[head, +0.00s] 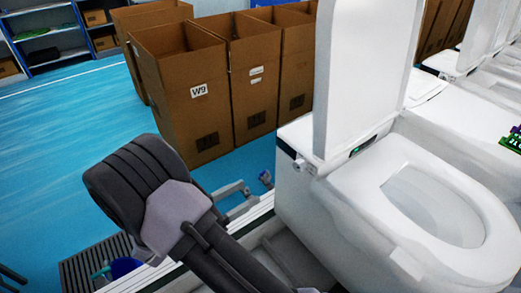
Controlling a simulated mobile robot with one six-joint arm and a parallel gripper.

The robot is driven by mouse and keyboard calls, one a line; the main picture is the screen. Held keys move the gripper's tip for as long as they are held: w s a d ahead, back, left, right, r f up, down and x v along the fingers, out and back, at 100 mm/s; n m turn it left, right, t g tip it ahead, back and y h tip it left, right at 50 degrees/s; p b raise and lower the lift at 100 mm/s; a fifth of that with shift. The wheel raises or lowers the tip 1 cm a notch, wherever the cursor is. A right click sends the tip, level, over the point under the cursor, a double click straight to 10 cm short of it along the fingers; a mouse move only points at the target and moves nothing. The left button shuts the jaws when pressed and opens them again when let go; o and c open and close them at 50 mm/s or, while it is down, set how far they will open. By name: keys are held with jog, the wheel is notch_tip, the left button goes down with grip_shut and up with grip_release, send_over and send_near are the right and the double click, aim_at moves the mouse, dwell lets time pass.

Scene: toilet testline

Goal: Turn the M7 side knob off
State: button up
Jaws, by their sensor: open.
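A white toilet (435,215) stands at the right with its lid raised. A small white side knob (300,164) sticks out from the left side of its body, just below the lid hinge. Its turned position is too small to tell, and no M7 label is readable. My dark grey arm (140,185) crosses the lower left, to the left of the toilet and apart from the knob. I cannot make out my gripper in this view.
Open cardboard boxes (180,110) stand behind the line, one marked W9. A small lit panel (364,145) is near the lid hinge. More white toilets stand at the right. The blue floor (60,125) is clear at the left.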

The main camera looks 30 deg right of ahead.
jog(key=b, duration=0.2)
send_near(297, 167)
jog(key=d+b, duration=0.1)
jog(key=d, duration=0.1)
jog(key=w+d+b, duration=0.1)
jog(key=d, duration=0.2)
jog(key=d+b, duration=0.1)
jog(key=d, duration=0.2)
jog(key=shift+w+d+f, duration=0.15)
jog(key=shift+f, duration=0.05)
jog(key=shift+w+d+r, duration=0.1)
jog(key=shift+d, duration=0.4)
grip_shut()
